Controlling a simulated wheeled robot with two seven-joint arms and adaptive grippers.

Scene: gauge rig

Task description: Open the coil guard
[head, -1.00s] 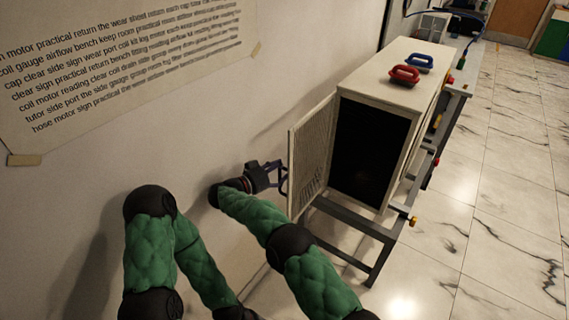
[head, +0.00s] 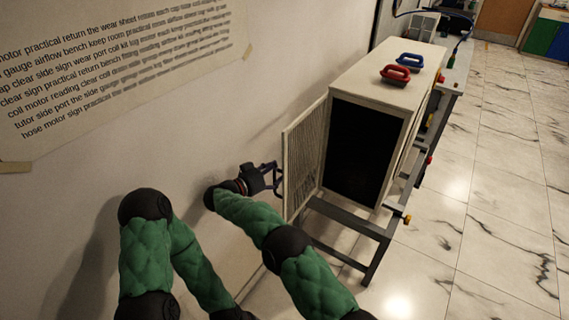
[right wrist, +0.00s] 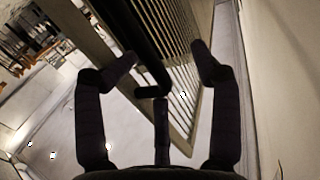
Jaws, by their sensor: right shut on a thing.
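The coil guard (head: 303,158) is a pale slatted panel hinged at the left edge of the cabinet's dark opening (head: 365,150). It stands swung out toward the wall, leaving the opening uncovered. My right gripper (head: 275,179) is at the guard's outer face, on the wall side. In the right wrist view the guard's slats (right wrist: 178,55) run away between my fingers (right wrist: 160,85), with a dark handle bar (right wrist: 147,55) in front of them. The gripper is shut on this handle, though the fingertips' contact is hard to see. My left gripper is outside the head view; only its arm shows.
The wall (head: 200,140) is close on the left. Open tiled floor (head: 480,210) lies to the right.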

